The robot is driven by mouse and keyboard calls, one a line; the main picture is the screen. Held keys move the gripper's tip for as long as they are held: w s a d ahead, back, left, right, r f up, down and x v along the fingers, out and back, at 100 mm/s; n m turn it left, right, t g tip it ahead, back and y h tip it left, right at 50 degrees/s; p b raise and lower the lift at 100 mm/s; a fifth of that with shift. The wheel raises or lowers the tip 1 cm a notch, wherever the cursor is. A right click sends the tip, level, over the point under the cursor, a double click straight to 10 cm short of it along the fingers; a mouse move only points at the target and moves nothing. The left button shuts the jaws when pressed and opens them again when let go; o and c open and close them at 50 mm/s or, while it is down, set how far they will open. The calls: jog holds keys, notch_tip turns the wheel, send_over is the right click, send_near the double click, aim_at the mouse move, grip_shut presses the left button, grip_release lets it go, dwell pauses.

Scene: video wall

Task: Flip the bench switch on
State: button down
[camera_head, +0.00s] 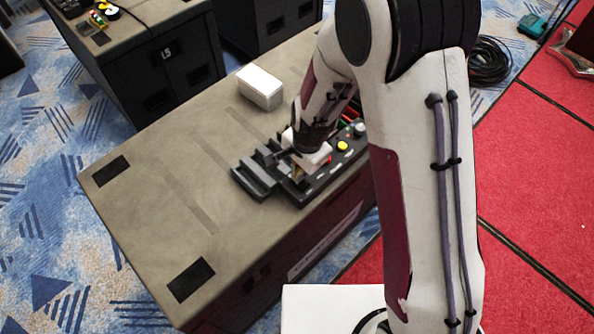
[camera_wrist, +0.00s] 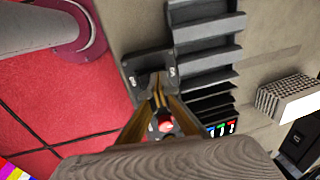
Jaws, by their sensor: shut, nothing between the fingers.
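A black control panel (camera_head: 322,180) lies along the right edge of the bench top (camera_head: 150,190). My gripper (camera_head: 298,174) is low over the panel's near-left end. In the wrist view my gripper's tan fingers (camera_wrist: 158,98) are closed together, with nothing seen held. Their tips overlap a dark switch plate (camera_wrist: 147,63) with small white marks. The fingers hide part of the plate, so the switch lever's position and any contact cannot be told. A red button (camera_wrist: 166,125) shows between the fingers.
A dark slotted rack (camera_head: 256,178) stands beside the panel at left. A yellow button (camera_head: 342,146) and a grey knob (camera_head: 360,130) sit on the panel's far part. A white box (camera_head: 260,86) stands farther back. The bench's near-left top is clear.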

jog(key=shift+s+d+r, duration=0.1)
jog(key=shift+s+d, duration=0.25)
jog(key=shift+r, duration=0.15)
dwell(0.3)
notch_tip(320, 180, up, 14)
jog(key=w+a, duration=0.1)
jog(key=shift+w+a+f, duration=0.2)
jog(key=shift+w+a, duration=0.05)
jog(key=shift+a, duration=0.05)
dwell(0.4)
dwell(0.7)
jog(key=s+d+r+n+t+h, duration=0.1)
jog(key=s+d+r+n+t, duration=0.3)
jog(key=s+d+r+n, duration=0.5)
jog(key=shift+s+d+r, duration=3.9)
jog(key=shift+s+d, duration=0.8)
jog(key=shift+s, duration=0.9)
